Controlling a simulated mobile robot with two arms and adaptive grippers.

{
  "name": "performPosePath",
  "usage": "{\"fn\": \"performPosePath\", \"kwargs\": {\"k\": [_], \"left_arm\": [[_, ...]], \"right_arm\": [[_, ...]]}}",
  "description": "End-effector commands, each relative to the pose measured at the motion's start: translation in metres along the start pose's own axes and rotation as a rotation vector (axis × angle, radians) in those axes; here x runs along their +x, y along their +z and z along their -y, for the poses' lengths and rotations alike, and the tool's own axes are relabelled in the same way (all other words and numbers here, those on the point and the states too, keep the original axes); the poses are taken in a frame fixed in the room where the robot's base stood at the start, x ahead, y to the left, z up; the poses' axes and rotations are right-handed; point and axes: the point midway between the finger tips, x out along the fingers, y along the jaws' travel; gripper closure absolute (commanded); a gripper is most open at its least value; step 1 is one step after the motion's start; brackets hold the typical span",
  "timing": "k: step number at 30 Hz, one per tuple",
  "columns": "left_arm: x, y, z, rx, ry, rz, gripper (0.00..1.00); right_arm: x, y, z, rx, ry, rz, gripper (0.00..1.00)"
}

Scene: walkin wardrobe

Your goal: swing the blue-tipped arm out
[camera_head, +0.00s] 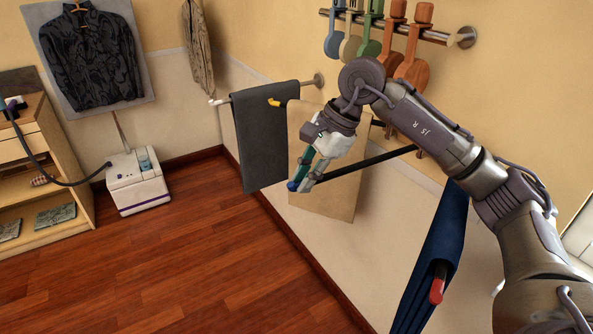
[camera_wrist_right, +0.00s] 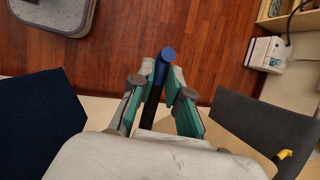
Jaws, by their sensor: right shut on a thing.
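The blue-tipped arm is a dark thin rod (camera_head: 374,163) that runs from the wall at the right down to the left. Its blue end cap (camera_head: 292,186) shows just beyond the fingers of my right gripper (camera_head: 304,177). In the right wrist view, the blue cap (camera_wrist_right: 167,54) stands out past the green-padded fingers of my right gripper (camera_wrist_right: 160,90), with the dark rod between them. My right gripper is shut on the rod near its tip. My left gripper is not in view.
Grey cloth (camera_head: 264,135) hangs on a white-tipped arm at left, near a yellow tip (camera_head: 276,102). A beige panel (camera_head: 335,194) is behind my gripper. Navy cloth (camera_head: 432,262) and a red tip (camera_head: 437,291) are at right. Floor (camera_head: 220,270) is clear.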

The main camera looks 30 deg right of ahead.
Motion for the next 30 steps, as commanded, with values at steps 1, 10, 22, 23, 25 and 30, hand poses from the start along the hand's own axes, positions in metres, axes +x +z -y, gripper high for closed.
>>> {"fn": "performPosePath", "kwargs": {"k": [1, 10, 22, 23, 25, 30], "left_arm": [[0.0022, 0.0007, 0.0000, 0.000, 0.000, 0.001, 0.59], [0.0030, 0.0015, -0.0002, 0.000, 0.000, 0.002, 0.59], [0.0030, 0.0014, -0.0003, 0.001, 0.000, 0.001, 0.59], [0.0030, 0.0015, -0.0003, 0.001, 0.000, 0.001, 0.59], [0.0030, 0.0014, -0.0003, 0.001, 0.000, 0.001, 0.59], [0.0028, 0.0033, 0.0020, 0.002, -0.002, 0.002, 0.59]], "right_arm": [[-0.0006, -0.0004, -0.0033, -0.009, 0.001, 0.001, 1.00], [-0.0027, 0.0006, -0.0093, -0.026, 0.009, 0.003, 1.00], [-0.0023, 0.0005, -0.0091, -0.025, 0.010, 0.003, 0.59], [-0.0022, 0.0005, -0.0091, -0.025, 0.010, 0.003, 0.59], [-0.0021, 0.0005, -0.0091, -0.025, 0.010, 0.003, 0.59], [-0.0024, 0.0005, -0.0091, -0.025, 0.010, 0.003, 0.59]]}}
